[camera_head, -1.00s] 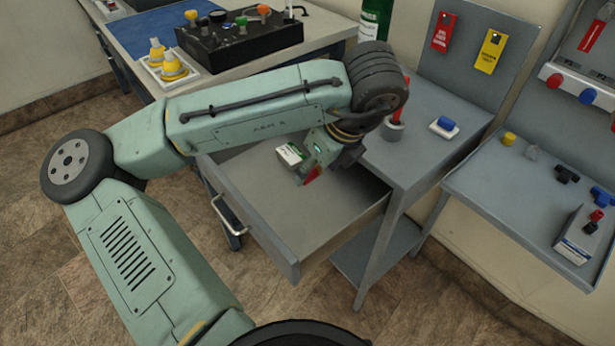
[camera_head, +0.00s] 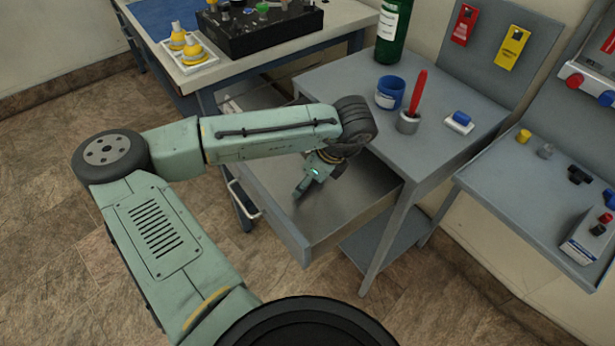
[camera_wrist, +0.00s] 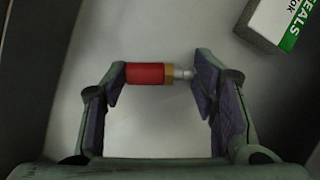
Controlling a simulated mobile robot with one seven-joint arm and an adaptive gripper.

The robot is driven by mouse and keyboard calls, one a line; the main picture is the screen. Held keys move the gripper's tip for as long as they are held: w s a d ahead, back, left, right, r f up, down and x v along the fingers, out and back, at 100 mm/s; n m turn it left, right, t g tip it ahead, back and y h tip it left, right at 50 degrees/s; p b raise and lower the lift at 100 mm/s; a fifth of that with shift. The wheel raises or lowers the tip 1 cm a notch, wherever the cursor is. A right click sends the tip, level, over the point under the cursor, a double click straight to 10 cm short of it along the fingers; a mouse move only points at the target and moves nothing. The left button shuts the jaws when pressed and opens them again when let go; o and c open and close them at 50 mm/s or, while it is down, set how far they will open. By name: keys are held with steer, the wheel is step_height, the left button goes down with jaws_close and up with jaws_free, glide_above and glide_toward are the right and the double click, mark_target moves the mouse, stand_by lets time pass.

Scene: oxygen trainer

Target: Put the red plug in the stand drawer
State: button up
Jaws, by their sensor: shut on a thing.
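The red plug (camera_wrist: 146,74), a red cylinder with a brass collar and a silver tip, lies lengthwise between the two fingertips of my gripper (camera_wrist: 158,82) in the wrist view. My gripper is shut on it, with a purple pad at each end. In the head view my gripper (camera_head: 308,187) points down inside the open stand drawer (camera_head: 351,207), and the plug is hidden there. The drawer's grey floor is below the plug; I cannot tell whether the plug touches it.
A white and green seals box (camera_wrist: 283,24) lies in the drawer at the wrist view's upper right. On the stand top are a blue cup (camera_head: 390,93), a red-handled tool (camera_head: 418,90) in a grey holder (camera_head: 408,124), and a blue-topped block (camera_head: 460,121). The drawer's front half is clear.

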steer(key=shift+f, duration=0.2)
steer(key=o, duration=1.1)
steer(key=shift+o, duration=0.2)
steer(key=shift+r, duration=0.15)
steer(key=v, duration=1.2)
steer(key=shift+b, duration=0.45)
